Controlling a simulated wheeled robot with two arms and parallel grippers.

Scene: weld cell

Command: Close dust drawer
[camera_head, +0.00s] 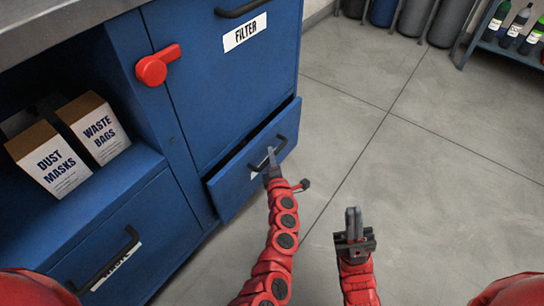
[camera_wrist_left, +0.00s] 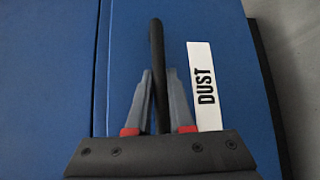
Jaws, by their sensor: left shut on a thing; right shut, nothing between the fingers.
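The blue dust drawer (camera_head: 234,190) is at the lower right of the blue cabinet in the head view, standing partly out with a gap along its top. Its white DUST label (camera_wrist_left: 205,86) is readable in the left wrist view. My left gripper (camera_head: 271,156) is at the drawer's black bar handle (camera_head: 282,142). In the left wrist view, my left gripper's (camera_wrist_left: 160,95) fingers are shut on the handle (camera_wrist_left: 156,45), one on each side. My right gripper (camera_head: 353,222) is shut and empty, over the floor to the right of the drawer.
The FILTER door (camera_head: 225,90) above the drawer is shut, with a red latch (camera_head: 157,65) at its left. Dust masks (camera_head: 48,160) and waste bags (camera_head: 95,128) boxes stand on a left shelf. Another drawer (camera_head: 155,240) is below them.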

